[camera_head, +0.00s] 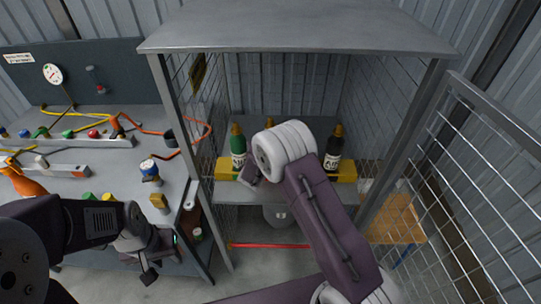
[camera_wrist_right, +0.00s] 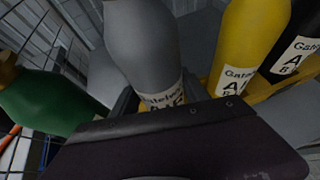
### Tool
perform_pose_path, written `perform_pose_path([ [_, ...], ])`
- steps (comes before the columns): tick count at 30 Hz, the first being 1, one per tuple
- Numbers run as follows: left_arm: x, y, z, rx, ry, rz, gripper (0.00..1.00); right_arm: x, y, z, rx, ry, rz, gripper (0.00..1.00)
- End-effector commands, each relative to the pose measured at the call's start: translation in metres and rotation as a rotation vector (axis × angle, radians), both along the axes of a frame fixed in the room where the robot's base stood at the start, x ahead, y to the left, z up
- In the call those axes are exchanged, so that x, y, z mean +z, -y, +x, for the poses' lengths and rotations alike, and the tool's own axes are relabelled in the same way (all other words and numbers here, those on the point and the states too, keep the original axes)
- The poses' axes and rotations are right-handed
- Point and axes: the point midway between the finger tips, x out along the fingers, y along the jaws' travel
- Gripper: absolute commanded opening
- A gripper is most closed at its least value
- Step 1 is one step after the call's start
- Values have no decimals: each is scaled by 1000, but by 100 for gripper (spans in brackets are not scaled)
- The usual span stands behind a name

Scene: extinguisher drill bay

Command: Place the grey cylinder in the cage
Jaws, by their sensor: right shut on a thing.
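The grey cylinder (camera_wrist_right: 143,45) fills the middle of the right wrist view, its white label low on its body. My right gripper (camera_wrist_right: 157,98) is shut on it; the dark gripper body covers its lower part. In the head view my right arm reaches into the mesh cage (camera_head: 300,27), and its white wrist hides the grey cylinder. Whether the cylinder touches the cage shelf (camera_head: 315,187) cannot be told. My left gripper (camera_head: 150,262) hangs by the bench's front edge with nothing visible in it; its finger opening is unclear.
A green cylinder (camera_head: 238,150) and a black cylinder (camera_head: 333,150) stand in the cage by a yellow rack (camera_head: 346,170). A yellow cylinder (camera_wrist_right: 245,50) is close right of the grey one. The mesh door (camera_head: 480,165) stands open at right. The bench (camera_head: 120,180) holds small parts.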

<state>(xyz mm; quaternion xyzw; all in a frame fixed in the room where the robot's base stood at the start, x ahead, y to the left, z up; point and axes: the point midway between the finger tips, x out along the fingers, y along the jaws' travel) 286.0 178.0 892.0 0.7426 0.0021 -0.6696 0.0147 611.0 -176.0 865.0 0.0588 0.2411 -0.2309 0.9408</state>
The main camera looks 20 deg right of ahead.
Motion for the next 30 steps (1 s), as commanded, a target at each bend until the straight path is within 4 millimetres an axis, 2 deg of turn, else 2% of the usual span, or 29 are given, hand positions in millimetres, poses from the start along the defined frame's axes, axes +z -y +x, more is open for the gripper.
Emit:
perform_pose_path([
  [4, -1, 0, 0, 0, 0, 0, 36, -16, 0, 1, 1, 5, -2, 0],
  [16, -5, 0, 0, 0, 0, 0, 36, -21, 0, 1, -1, 7, 0, 0],
  [17, -4, 0, 0, 0, 0, 0, 36, -22, 0, 0, 0, 2, 1, 62],
  [18, -4, 0, 0, 0, 0, 0, 36, -21, 0, 0, 0, 2, 1, 73],
  [19, -4, 0, 0, 0, 0, 0, 36, -21, 0, 0, 0, 1, 0, 75],
  [30, 0, 0, 0, 0, 0, 0, 36, -16, -2, -2, 0, 2, 1, 75],
])
